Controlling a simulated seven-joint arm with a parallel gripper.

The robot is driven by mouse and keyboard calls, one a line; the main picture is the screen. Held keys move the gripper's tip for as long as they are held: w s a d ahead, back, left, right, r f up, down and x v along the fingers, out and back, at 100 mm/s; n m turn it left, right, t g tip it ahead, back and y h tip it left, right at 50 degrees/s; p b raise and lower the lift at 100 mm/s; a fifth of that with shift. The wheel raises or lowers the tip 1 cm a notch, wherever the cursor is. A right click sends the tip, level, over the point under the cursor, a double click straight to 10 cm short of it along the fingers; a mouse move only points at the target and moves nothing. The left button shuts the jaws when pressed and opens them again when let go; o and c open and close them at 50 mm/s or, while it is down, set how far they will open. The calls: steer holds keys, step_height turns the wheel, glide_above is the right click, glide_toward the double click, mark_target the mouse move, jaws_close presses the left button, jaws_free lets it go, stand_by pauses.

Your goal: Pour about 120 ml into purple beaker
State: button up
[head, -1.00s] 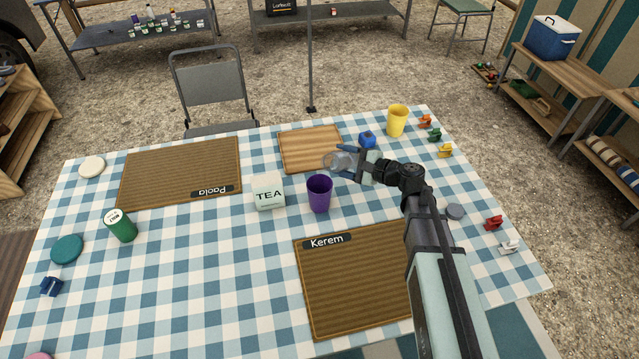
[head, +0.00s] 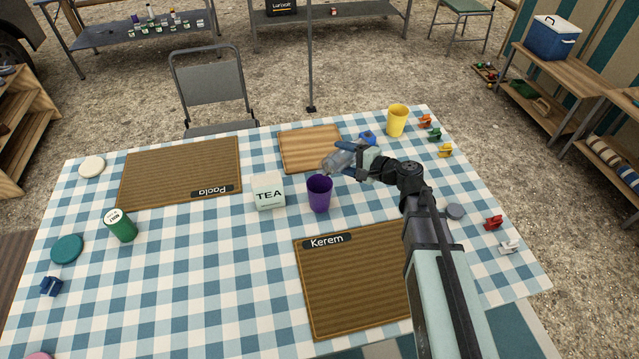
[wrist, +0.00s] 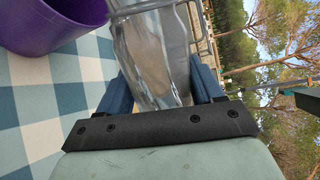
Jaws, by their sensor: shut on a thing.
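The purple beaker (head: 319,194) stands upright on the checked cloth, right of the tea box. My gripper (head: 352,160) is above and right of it, shut on a clear, see-through container (head: 337,160). The container is tilted, its far end leaning down toward the beaker's rim. In the wrist view the clear container (wrist: 150,50) lies between my blue fingers (wrist: 160,85), and the purple beaker (wrist: 45,22) is at the upper left. I cannot tell whether liquid is leaving the container, nor see the level inside the beaker.
A white tea box (head: 268,191) stands close left of the beaker. A wooden board (head: 300,150) lies behind it, with a blue item (head: 367,137) and a yellow cup (head: 397,120) to the right. The Kerem placemat (head: 350,285) lies in front.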

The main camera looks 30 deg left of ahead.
mark_target(343, 154)
steer(key=shift+s+r+n, duration=0.3)
steer(key=shift+r+n, duration=0.1)
steer(key=shift+r, duration=0.05)
steer(key=shift+s+r+n+t, duration=0.1)
steer(key=shift+r+n+t, duration=0.4)
steer(key=shift+r+n, duration=0.2)
stand_by(1.1)
steer(key=shift+s+a+r+n, duration=0.1)
steer(key=shift+s+r+n, duration=0.35)
steer(key=shift+s+n, duration=0.1)
stand_by(1.5)
steer(key=f+m, duration=0.1)
steer(key=w+f+m+g, duration=0.1)
steer(key=f+m, duration=0.1)
steer(key=shift+w+f+m, duration=0.35)
steer(key=shift+w+f, duration=0.05)
steer(key=shift+s+r, duration=0.1)
steer(key=shift+m+g, duration=0.3)
steer(key=shift+m, duration=0.3)
